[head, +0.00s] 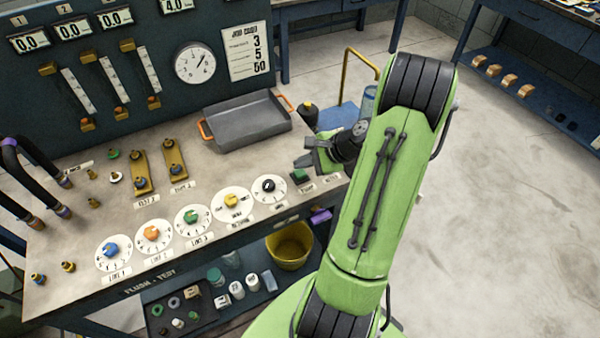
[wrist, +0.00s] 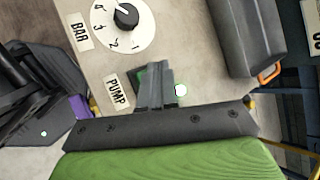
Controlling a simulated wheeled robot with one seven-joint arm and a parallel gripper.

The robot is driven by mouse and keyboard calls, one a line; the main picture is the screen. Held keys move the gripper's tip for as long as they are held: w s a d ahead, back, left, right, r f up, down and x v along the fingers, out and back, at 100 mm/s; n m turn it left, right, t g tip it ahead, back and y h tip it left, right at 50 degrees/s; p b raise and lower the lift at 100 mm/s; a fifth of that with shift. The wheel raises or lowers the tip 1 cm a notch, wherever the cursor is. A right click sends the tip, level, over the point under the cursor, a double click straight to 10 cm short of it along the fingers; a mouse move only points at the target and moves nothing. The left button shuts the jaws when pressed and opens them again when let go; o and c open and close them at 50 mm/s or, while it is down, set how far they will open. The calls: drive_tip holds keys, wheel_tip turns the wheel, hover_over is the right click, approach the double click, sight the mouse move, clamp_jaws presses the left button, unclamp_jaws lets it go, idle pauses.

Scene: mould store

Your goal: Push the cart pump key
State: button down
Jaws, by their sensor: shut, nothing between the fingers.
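The pump key is a small green block on a dark base at the bench's right end, in the head view (head: 299,176), beside a PUMP label (head: 307,188). My gripper (head: 300,160) is shut and empty, at the key's far side in the head view. Its closed fingers (wrist: 155,68) cover most of the key in the wrist view. I cannot tell whether they touch it. A round white lamp with a green rim (wrist: 181,90) shows right of the fingers.
A black dial (head: 268,186) marked BAR in the wrist view (wrist: 126,16) sits left of the key. A grey tray with orange handles (head: 250,122) stands behind. Coloured dials line the bench front. A yellow bucket (head: 290,246) is on the shelf below. Floor at right is clear.

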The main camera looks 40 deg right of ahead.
sight(303, 173)
drive_tip(key=shift+f, duration=0.1)
drive_tip(key=shift+f, duration=0.35)
drive_tip(key=shift+f+b, duration=0.45)
drive_tip(key=shift+f, duration=0.05)
idle(0.4)
drive_tip(key=shift+r, duration=0.15)
drive_tip(key=shift+r+p, duration=0.8)
drive_tip(key=shift+p, duration=0.2)
drive_tip(key=shift+r, duration=0.1)
wheel_tip(303, 173, up, 6)
drive_tip(key=p, duration=0.6)
